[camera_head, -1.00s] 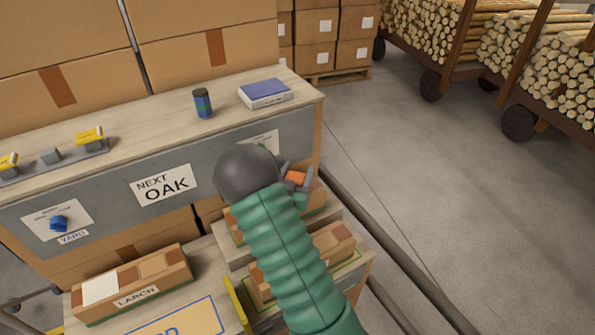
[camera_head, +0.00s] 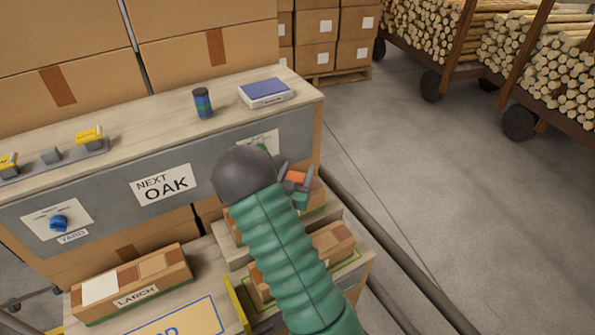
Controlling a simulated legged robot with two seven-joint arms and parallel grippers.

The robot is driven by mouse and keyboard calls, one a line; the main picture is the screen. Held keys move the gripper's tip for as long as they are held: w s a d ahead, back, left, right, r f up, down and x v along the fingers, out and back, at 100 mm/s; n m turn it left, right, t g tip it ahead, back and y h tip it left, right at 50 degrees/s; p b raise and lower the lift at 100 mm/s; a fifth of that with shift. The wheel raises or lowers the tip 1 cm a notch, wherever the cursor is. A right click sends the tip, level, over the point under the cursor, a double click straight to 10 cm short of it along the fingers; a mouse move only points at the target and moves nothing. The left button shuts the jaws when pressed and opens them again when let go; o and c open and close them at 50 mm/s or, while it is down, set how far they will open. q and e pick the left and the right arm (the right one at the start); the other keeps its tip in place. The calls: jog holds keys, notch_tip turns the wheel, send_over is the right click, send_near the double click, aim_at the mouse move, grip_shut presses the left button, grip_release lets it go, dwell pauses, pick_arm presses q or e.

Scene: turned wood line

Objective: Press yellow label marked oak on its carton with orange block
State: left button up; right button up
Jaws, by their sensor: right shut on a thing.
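My right gripper (camera_head: 296,178) is shut on the orange block (camera_head: 297,176), of which a small part shows between the fingers. It is over a brown carton (camera_head: 314,203) at the right end of the bench, mostly hidden by my green arm. I cannot tell whether the block touches the carton. That carton's name and any yellow label on it are hidden. Another carton (camera_head: 335,243) stands nearer, partly behind the arm. A sign on the grey panel reads NEXT OAK (camera_head: 164,186). My left gripper is not in view.
A carton marked LARCH (camera_head: 133,284) stands at the lower left. The upper shelf (camera_head: 150,122) holds a blue can (camera_head: 203,103), a blue-topped box (camera_head: 265,93) and a rack with yellow-topped pieces (camera_head: 89,136). A blue knob (camera_head: 59,223) sits on the panel. Floor on the right is clear.

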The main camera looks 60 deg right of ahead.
jog(key=shift+f, duration=0.15)
notch_tip(320, 180, up, 7)
jog(key=p, duration=0.5)
jog(key=shift+p, duration=0.35)
jog(key=shift+w, duration=0.1)
